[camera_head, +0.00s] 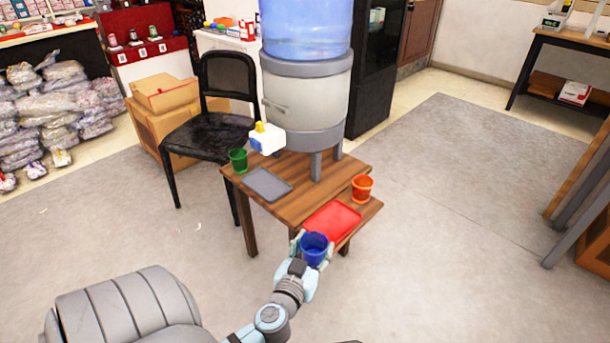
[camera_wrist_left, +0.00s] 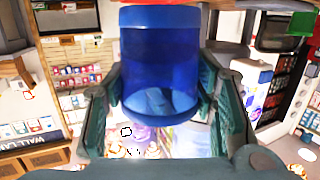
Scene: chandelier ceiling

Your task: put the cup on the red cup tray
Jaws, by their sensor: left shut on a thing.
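A blue cup (camera_head: 314,252) is held upright in my left gripper (camera_head: 313,243), which is shut on it. In the left wrist view the cup (camera_wrist_left: 158,60) stands between the two fingers. The red tray (camera_head: 332,222) lies on the front right part of the small wooden table (camera_head: 300,204). The cup is at the near edge of the red tray in the head view; I cannot tell its height above it. My right gripper is not in view.
A grey tray (camera_head: 267,184) and a green cup (camera_head: 238,160) are at the table's left. An orange cup (camera_head: 362,188) stands behind the red tray. A large water dispenser (camera_head: 306,95) stands at the back. A black chair (camera_head: 208,138) is beside the table.

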